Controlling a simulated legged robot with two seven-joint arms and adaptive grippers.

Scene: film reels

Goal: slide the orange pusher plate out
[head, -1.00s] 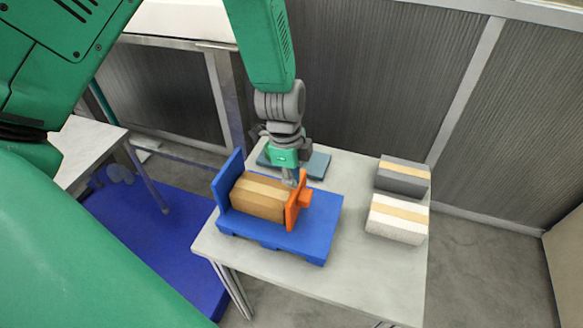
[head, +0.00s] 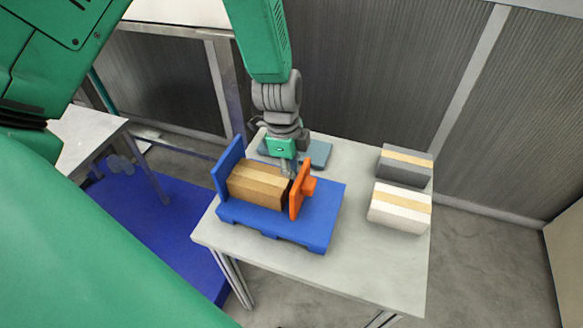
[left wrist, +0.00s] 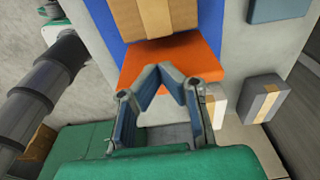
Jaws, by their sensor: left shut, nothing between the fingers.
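The orange pusher plate (head: 299,199) stands upright on the blue base (head: 325,225), with a knob on its right face. A brown box (head: 257,188) with a tan stripe lies between it and the blue upright end wall (head: 227,167). A narrow dark gap shows between box and plate. My left gripper (head: 289,172) is shut and empty, pointing down at the gap by the plate's upper edge. In the left wrist view its fingertips (left wrist: 172,72) meet in front of the orange plate (left wrist: 180,50); contact is hard to tell. My right gripper is not in view.
A grey striped box (head: 405,165) and a white striped box (head: 400,208) stand on the right of the light table (head: 370,265). A flat blue-grey item (head: 318,153) lies behind the gripper. The table front is clear.

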